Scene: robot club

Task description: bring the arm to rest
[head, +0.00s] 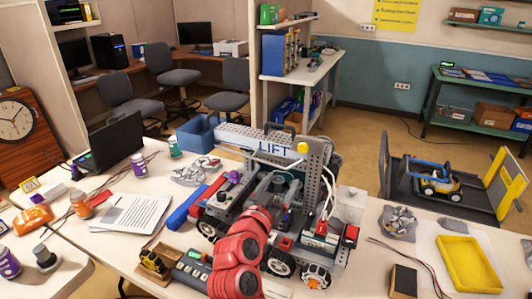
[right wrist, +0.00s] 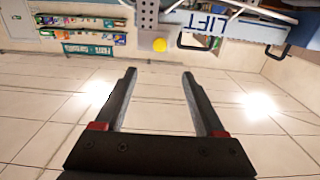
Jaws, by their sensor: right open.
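My red right arm (head: 238,262) reaches up from the bottom middle in the head view, in front of the wheeled robot marked LIFT (head: 275,149). Its gripper is hard to make out there against that robot. In the right wrist view my right gripper (right wrist: 159,74) is open, with two dark parallel fingers and nothing between them. Beyond its tips are the yellow ball (right wrist: 159,45) and the LIFT bar (right wrist: 215,22). I cannot tell whether the arm touches the LIFT robot. My left gripper is in neither view.
The white table (head: 120,244) is crowded with papers (head: 132,213), a laptop (head: 113,143), a blue bar (head: 187,206) and a control box (head: 192,268). A yellow tray (head: 470,263) lies at right. A black platform (head: 400,185) with a small vehicle (head: 437,183) stands behind it.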

